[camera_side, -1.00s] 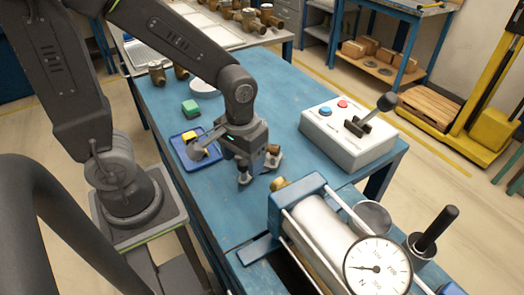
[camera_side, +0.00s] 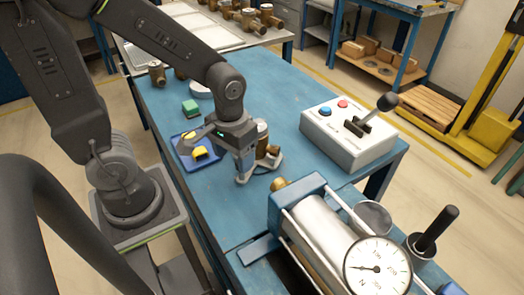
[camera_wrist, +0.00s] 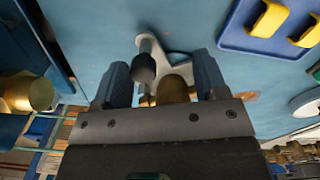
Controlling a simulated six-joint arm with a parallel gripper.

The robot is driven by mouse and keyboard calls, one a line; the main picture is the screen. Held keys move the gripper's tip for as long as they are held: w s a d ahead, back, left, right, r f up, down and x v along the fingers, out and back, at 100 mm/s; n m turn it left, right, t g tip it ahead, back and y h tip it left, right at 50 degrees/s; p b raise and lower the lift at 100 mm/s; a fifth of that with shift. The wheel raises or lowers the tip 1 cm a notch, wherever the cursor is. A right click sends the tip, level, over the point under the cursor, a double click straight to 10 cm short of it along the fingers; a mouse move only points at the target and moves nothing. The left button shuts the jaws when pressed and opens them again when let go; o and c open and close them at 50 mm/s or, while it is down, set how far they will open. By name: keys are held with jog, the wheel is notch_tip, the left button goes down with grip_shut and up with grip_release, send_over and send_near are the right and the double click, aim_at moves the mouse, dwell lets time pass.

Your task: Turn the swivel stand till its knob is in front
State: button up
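The swivel stand (camera_side: 268,164) is a grey base on the blue bench, with a brass meter body (camera_side: 262,129) standing behind my gripper (camera_side: 242,174). In the wrist view the stand's pale base (camera_wrist: 185,38) carries a dark round knob (camera_wrist: 144,68) on a short arm. My gripper (camera_wrist: 162,68) is open, with one finger on each side. The knob lies between the fingers, nearer the left one, with a gap visible. A brass part (camera_wrist: 173,90) also shows between the fingers. In the side view my gripper hides the knob and part of the stand.
A white control box (camera_side: 345,140) with a lever stands to the right. The large cylinder rig with a gauge (camera_side: 378,268) is in front.

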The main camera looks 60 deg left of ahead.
jog(key=shift+s+a, duration=0.1)
jog(key=shift+a, duration=0.2)
jog(key=shift+s+a, duration=0.15)
jog(key=shift+a, duration=0.95)
jog(key=shift+s+a, duration=0.1)
jog(key=shift+a, duration=0.3)
